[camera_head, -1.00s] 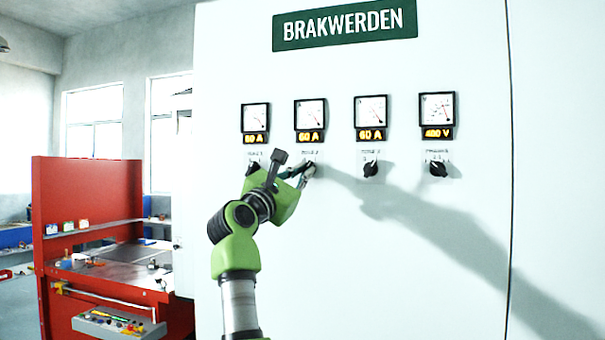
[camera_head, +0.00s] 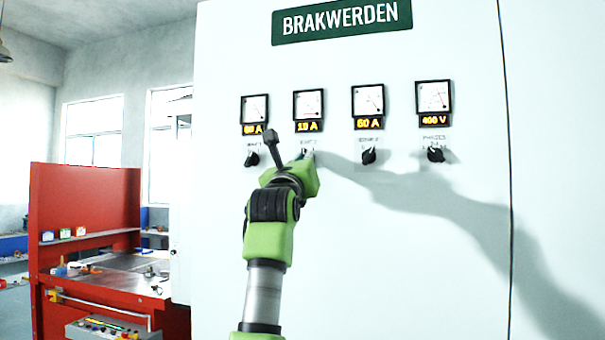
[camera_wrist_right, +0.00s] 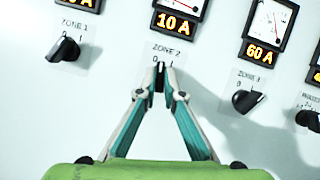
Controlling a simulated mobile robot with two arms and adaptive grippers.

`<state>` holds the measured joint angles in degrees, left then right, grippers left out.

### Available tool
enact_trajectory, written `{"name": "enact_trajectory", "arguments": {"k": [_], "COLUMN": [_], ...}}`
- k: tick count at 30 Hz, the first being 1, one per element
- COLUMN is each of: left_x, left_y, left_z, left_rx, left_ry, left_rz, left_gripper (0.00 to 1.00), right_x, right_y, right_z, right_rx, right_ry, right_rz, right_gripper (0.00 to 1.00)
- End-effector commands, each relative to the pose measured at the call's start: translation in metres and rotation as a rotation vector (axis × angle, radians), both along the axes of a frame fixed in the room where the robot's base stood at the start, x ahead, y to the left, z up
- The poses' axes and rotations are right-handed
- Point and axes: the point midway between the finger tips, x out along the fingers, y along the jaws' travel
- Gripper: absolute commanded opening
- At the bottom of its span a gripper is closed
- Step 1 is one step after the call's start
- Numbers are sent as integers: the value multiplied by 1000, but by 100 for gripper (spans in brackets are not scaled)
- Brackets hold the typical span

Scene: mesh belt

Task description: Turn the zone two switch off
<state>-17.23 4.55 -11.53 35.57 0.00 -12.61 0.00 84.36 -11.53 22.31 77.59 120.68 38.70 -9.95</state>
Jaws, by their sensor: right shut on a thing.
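The zone two switch (camera_wrist_right: 160,77) is a small black knob under the label "ZONE 2", seen in the right wrist view between my fingertips. My right gripper (camera_wrist_right: 160,72) is shut on the knob, which stands about upright. In the head view my right gripper (camera_head: 307,154) is at the second switch, and its arm mostly hides the knob. The display above the zone two switch (camera_head: 308,126) reads 10 A in the wrist view. My left gripper is not in view.
The zone one knob (camera_wrist_right: 64,50) is to the left and the zone three knob (camera_wrist_right: 245,101) to the right. A phases knob (camera_head: 436,154) is farther right. The white cabinet front (camera_head: 400,260) is flat. A red workbench (camera_head: 85,220) stands at the left.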

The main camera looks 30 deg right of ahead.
Motion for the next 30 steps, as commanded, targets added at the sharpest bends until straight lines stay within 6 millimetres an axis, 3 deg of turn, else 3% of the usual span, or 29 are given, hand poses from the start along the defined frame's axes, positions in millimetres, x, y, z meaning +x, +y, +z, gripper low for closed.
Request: {"name": "enact_trajectory", "arguments": {"k": [3, 12, 30], "left_x": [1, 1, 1], "left_y": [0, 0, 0], "left_z": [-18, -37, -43], "left_rx": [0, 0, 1], "left_ry": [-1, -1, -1], "left_rz": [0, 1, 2], "left_gripper": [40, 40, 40], "right_x": [-3, -3, -3], "right_y": [-1, -2, -2], "right_z": [-2, 1, 4], "right_rx": [-63, -174, -219], "right_ry": [64, 195, 248], "right_rz": [-2, -4, -6], "right_gripper": [0, 0, 0]}}
